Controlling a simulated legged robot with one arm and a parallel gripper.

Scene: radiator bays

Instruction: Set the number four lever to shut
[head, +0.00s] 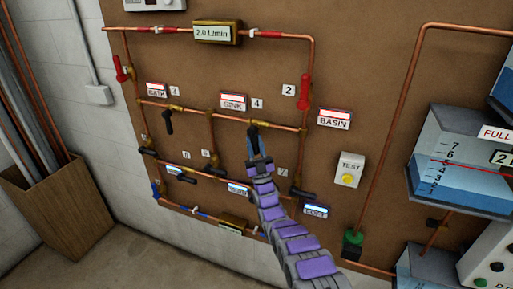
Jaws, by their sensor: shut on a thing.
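The label "4" (257,103) is on the brown board beside the red and white SINK label. Just below it, a valve sits on the middle copper pipe. My gripper (254,143) reaches up from below to this valve and is shut on the number four lever (252,130). The dark lever is mostly hidden by the jaws, so its exact angle is hard to tell. To the left, a similar black lever (168,123) hangs down from the same pipe.
Red levers stand at "1" (121,70) and "2" (304,92). Several black levers sit lower on the board. A TEST box (349,169) with a yellow button and a blue-filled tank (460,165) are to the right. A wooden bin (60,215) stands at left.

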